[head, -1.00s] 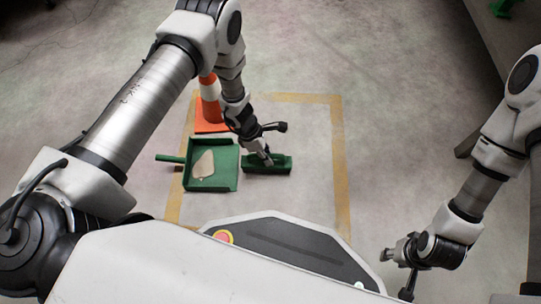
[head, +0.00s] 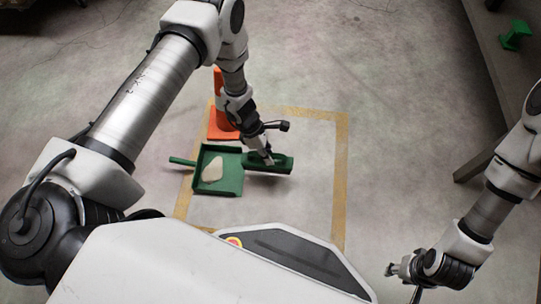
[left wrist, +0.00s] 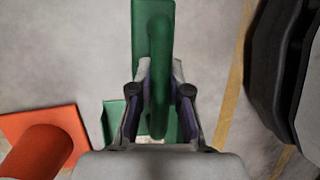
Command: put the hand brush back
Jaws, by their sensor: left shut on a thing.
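My left gripper (head: 267,159) is shut on the green hand brush (head: 283,166). The brush is beside the right edge of the green dustpan (head: 232,184), with a shadow beneath it; it seems slightly above the floor. In the left wrist view the brush (left wrist: 153,45) runs lengthwise between the two fingers (left wrist: 158,98), its handle gripped. The dustpan also shows there in part (left wrist: 114,118), behind the left finger. My right gripper (head: 397,269) is low at the right, away from the brush; its jaws are too small to read.
A beige patch (head: 213,172) lies in the dustpan. An orange cone (head: 219,122) stands behind it, partly hidden by my left arm. Yellow tape (head: 341,180) outlines a floor area, with bare floor right of the brush. A green object (head: 515,36) is on a dark surface at upper right.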

